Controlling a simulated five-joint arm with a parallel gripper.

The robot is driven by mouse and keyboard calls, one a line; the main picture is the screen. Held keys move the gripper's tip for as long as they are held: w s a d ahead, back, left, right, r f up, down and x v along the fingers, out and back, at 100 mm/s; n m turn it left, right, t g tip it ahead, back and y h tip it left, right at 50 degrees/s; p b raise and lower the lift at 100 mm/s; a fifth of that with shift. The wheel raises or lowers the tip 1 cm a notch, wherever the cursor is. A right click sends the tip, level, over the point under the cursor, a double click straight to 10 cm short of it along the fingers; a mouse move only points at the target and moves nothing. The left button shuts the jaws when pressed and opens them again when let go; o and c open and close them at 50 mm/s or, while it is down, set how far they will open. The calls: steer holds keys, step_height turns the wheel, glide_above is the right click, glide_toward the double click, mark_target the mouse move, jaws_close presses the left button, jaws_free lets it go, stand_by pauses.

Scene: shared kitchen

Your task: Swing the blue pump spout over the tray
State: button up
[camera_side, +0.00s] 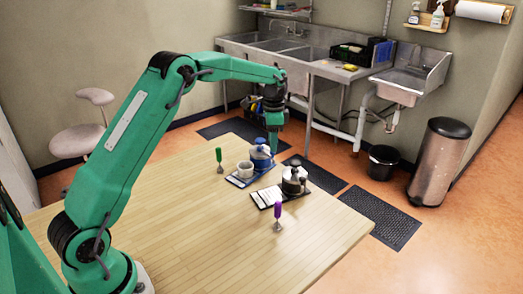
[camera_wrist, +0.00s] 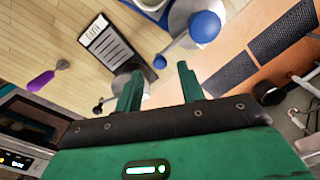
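The blue pump (camera_side: 261,153) stands on a blue tray (camera_side: 262,174) at the table's far right edge. The ball appears over bare wood, outside the visible part of the blue tray (camera_wrist: 148,12). My gripper (camera_side: 273,148) points down beside the pump. In the wrist view my gripper (camera_wrist: 160,70) is open, with the spout's ball between its fingertips in the picture. Contact cannot be told.
A white cup (camera_side: 245,169) stands on the blue tray. A black-topped pump (camera_side: 294,180) stands nearby on a dark tray with a white card (camera_side: 266,196). Green-handled (camera_side: 219,157) and purple-handled (camera_side: 278,210) tools are on the table. The front of the table is clear.

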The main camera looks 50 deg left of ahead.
mark_target(268, 154)
steer(key=shift+f, duration=1.35)
jaws_close()
